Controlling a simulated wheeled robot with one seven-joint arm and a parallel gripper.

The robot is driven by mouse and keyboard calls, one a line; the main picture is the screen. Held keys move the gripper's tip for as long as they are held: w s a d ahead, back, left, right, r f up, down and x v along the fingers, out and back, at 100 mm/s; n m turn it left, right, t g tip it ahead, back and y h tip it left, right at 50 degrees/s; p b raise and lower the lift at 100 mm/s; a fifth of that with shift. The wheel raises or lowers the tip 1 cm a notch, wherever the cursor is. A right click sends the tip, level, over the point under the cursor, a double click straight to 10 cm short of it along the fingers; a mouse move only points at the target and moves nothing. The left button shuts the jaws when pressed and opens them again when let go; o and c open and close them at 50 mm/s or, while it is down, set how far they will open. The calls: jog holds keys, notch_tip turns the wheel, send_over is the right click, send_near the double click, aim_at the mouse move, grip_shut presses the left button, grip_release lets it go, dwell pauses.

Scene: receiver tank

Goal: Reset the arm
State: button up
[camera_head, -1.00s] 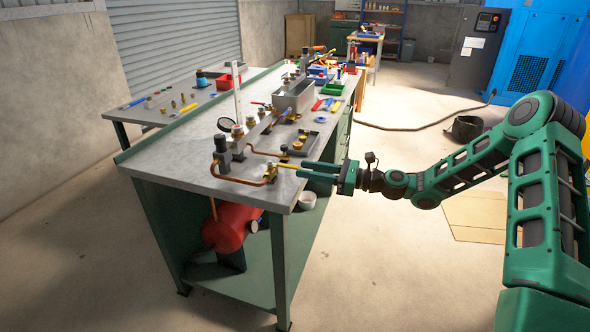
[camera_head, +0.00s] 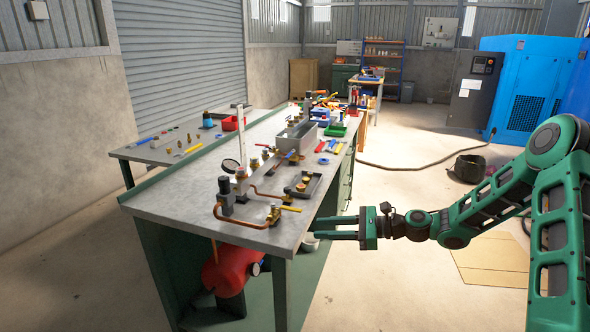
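My green arm reaches in from the right. My gripper (camera_head: 325,228) points left beside the right front edge of the workbench (camera_head: 165,200), at about the height of the top. Its two green fingers are apart with nothing seen between them, so it is open and empty. A copper pipe assembly (camera_head: 240,222) with a valve and a yellow lever (camera_head: 290,209) is mounted at the front of the bench. The lever is left of and above the fingers, apart from them in the picture.
A red tank (camera_head: 230,270) sits under the bench. A grey metal box (camera_head: 300,134), a dark tray (camera_head: 304,184) and several tools lie on the bench. A second table (camera_head: 140,152) is behind it. A hose (camera_head: 420,166) lies on the floor.

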jog(key=s+d+n+g+h, duration=0.3)
jog(key=s+d+n+h, duration=0.75)
jog(key=s+d, duration=0.55)
jog(key=s+d+r+h, duration=0.1)
jog(key=s+d, duration=0.3)
jog(key=s, duration=0.4)
jog(key=s+d+r+n+g+h, duration=0.1)
jog(key=s+d+r, duration=0.3)
jog(key=s, duration=0.5)
jog(key=s+d+r+n+h, duration=0.1)
jog(key=s+d+r+h, duration=0.1)
jog(key=s, duration=0.6)
jog(key=shift+s+d+r+g, duration=0.35)
jog(key=shift+d+r, duration=0.2)
jog(key=shift+d, duration=0.5)
jog(key=shift+n, duration=0.25)
jog(key=shift+w+f+h, duration=0.25)
jog(key=shift+w, duration=0.3)
